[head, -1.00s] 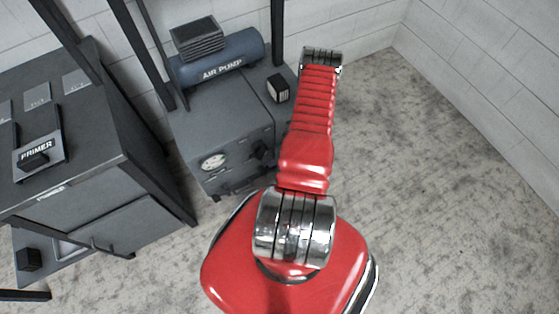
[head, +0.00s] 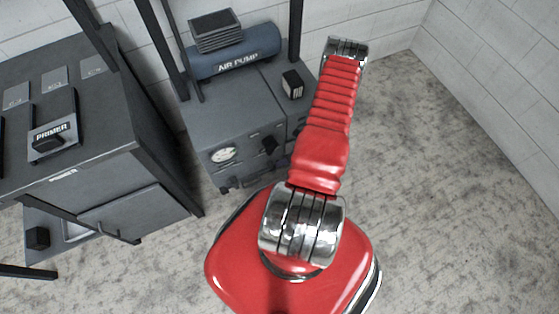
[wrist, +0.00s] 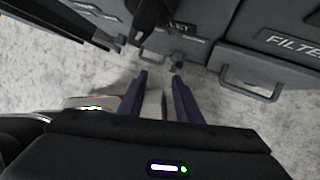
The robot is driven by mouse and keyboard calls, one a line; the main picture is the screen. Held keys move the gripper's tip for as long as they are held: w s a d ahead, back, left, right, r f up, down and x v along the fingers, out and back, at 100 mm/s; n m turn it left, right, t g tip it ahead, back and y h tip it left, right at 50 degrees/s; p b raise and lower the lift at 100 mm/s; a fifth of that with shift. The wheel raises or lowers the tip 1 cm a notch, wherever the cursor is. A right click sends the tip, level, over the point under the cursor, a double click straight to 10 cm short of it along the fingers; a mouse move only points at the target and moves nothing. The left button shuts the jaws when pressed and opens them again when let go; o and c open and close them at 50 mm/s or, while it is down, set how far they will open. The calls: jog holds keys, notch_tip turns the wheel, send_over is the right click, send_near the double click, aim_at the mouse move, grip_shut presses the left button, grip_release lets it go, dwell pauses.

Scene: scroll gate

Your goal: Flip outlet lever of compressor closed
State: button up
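The compressor (head: 225,115) is a dark grey cabinet with a blue tank marked AIR PUMP (head: 238,63) on top. Its front has a round gauge (head: 223,154) and a black lever-like part (head: 270,145), partly beside my red arm. In the wrist view a black lever (wrist: 150,20) hangs at the top, next to a partly readable label ending in "LET" (wrist: 183,27). My gripper (wrist: 160,82) is open and empty, its two dark fingers apart below the lever and not touching it. The gripper is hidden in the head view.
A cabinet marked PRIMER (head: 80,120) stands at the left, with black frame posts between it and the compressor. In the wrist view a FILTER unit (wrist: 285,42) with a bar handle (wrist: 250,90) is at the right. The floor (head: 430,190) at the right is clear.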

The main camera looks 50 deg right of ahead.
jog(key=w+a+r+n+g+y, duration=0.15)
jog(key=a+r+n, duration=0.25)
jog(key=r+n, duration=0.55)
jog(key=w+a+r+n+g+y, duration=0.15)
jog(key=a+r+n, duration=0.3)
jog(key=r, duration=0.95)
jog(key=w+a+r+n+g+y, duration=0.1)
jog(key=w+a+r+n+g, duration=0.2)
jog(key=r+n, duration=0.7)
jog(key=s+a+r+n+t+h, duration=0.1)
jog(key=a+r+n, duration=0.4)
jog(key=r, duration=0.6)
jog(key=s+a+r+n+t+h, duration=0.2)
jog(key=a+r+n, duration=0.3)
jog(key=a+r, duration=0.3)
jog(key=s+a+r+n+t+h, duration=0.2)
jog(key=a+r+n, duration=0.3)
jog(key=r, duration=1.1)
jog(key=shift+s+a+h, duration=0.5)
jog(key=shift+a+h, duration=0.2)
jog(key=shift+a, duration=0.4)
jog(key=shift+s, duration=0.1)
